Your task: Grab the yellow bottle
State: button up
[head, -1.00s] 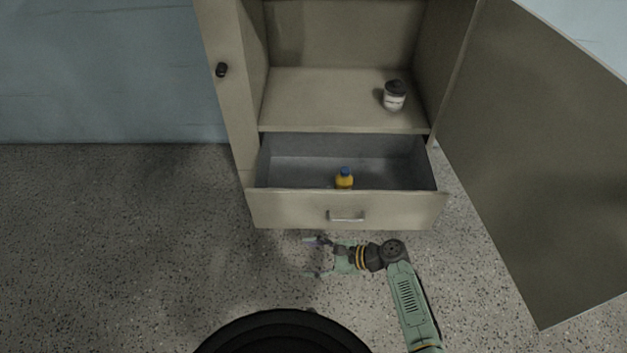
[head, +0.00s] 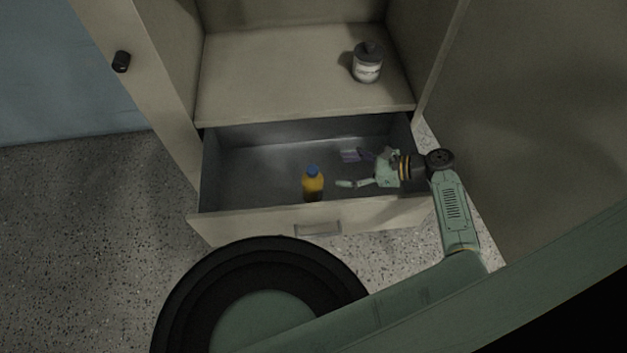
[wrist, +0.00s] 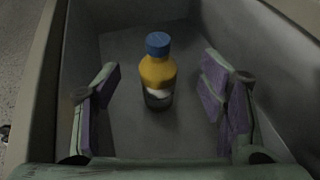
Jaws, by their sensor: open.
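The yellow bottle (head: 313,185) with a blue cap stands upright in the open drawer (head: 262,219), near its front panel. My gripper (head: 347,170) is over the drawer, to the right of the bottle in the head view, with its fingers pointing left toward it. In the wrist view the bottle (wrist: 157,75) appears upright, ahead and between the two spread purple-padded fingers of my gripper (wrist: 163,108). The fingers are open and empty, and no contact with the bottle shows.
The open cabinet door (head: 530,110) stands at the right, close to my arm. The drawer walls (wrist: 80,50) flank my gripper. The drawer floor around the bottle looks clear.

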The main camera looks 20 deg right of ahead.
aim_at(318, 173)
jog(key=shift+f+p+x, duration=0.2)
jog(key=shift+p+x, duration=0.45)
jog(key=shift+x, duration=2.05)
jog(key=shift+f+p+x, duration=0.15)
jog(key=shift+p+x, duration=0.45)
jog(key=shift+x, duration=2.15)
jog(key=shift+s, duration=0.2)
jog(key=shift+c, duration=0.6)
grip_shut()
